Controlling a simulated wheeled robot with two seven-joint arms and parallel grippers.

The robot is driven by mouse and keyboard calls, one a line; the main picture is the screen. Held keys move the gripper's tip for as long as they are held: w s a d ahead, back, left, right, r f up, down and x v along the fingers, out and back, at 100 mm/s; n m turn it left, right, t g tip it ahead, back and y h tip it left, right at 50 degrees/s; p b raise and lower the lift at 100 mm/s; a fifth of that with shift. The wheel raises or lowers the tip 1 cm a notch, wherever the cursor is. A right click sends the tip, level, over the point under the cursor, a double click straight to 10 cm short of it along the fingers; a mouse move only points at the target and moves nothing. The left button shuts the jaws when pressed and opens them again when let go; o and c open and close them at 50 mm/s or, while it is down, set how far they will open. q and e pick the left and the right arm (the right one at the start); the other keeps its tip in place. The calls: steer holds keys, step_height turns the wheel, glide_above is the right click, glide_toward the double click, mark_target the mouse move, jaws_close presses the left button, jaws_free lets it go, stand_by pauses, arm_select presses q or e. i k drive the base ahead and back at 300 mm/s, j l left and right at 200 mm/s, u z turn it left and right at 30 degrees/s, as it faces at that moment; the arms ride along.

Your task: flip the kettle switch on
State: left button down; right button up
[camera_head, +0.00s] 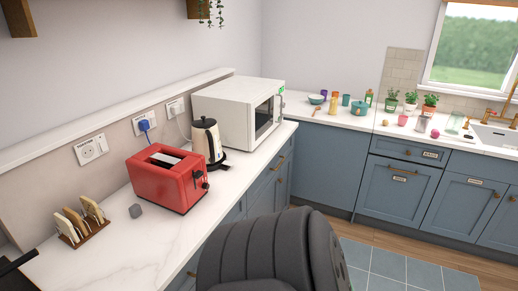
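The kettle (207,141), cream with a dark lid, handle and base, stands upright on the counter between the red toaster and the white microwave. Three wall sockets sit in the panel behind the counter. The left socket (90,149) has no plug in it. The middle socket (146,125) holds a blue plug. The right socket (175,108) holds a white plug with a cord running down towards the kettle. Small labels are on the sockets, but I cannot read them. Switch positions are too small to tell. Neither of my grippers is in view.
The red toaster (167,181) stands in front of the sockets. The microwave (228,111) is behind the kettle. The front left counter is mostly clear. My dark grey arm link fills the bottom middle.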

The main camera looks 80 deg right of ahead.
mark_target(227, 163)
steer(key=l+z, duration=0.1)
steer(key=z, duration=0.4)
steer(key=l+z, duration=0.1)
steer(key=z, duration=0.35)
steer(key=l+z, duration=0.1)
steer(key=z, duration=0.4)
steer(key=i+z, duration=0.1)
steer(key=z, duration=0.35)
steer(key=i+l+z, duration=0.15)
steer(key=i+l, duration=0.3)
